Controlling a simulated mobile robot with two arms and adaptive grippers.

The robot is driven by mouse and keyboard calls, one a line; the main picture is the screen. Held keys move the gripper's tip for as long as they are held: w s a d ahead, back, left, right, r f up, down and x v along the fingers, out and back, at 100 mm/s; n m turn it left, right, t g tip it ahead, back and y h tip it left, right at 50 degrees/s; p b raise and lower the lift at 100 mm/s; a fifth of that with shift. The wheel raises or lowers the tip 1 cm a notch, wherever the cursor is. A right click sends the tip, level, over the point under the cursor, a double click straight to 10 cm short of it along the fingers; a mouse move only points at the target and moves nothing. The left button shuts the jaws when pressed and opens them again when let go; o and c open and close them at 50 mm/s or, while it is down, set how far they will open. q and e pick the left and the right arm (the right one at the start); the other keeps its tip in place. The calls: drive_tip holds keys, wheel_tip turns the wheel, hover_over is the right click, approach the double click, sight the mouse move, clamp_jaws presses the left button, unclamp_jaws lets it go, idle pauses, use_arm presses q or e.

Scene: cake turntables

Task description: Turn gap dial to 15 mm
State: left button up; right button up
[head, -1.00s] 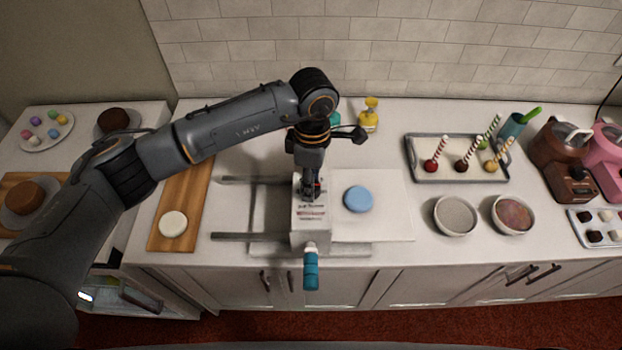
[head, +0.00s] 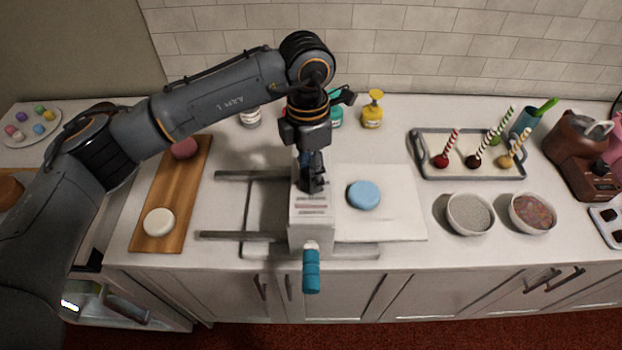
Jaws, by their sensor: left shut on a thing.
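A white sheeter-like machine (head: 312,234) with a teal handle (head: 311,272) on its front stands at the counter's front edge. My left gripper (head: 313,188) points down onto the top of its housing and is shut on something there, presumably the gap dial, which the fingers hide. The dial's scale and setting cannot be read. Small print shows on the housing just in front of the fingers. A blue disc (head: 364,195) lies on the white board (head: 400,220) right of the housing. My right gripper is not in view.
A wooden board (head: 184,205) with a white disc (head: 159,222) lies to the left. Bottles, including a yellow one (head: 373,109), stand behind. A tray (head: 425,172) with dipped sticks and two bowls (head: 469,214) are at the right.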

sight(308, 171)
use_arm(q)
drive_tip(key=shift+n+b, duration=1.05)
drive_tip(key=shift+n, duration=0.05)
drive_tip(key=o, duration=1.2)
drive_tip(key=r, duration=1.2)
drive_tip(key=shift+w+a, duration=0.25)
drive_tip(key=shift+w, duration=0.1)
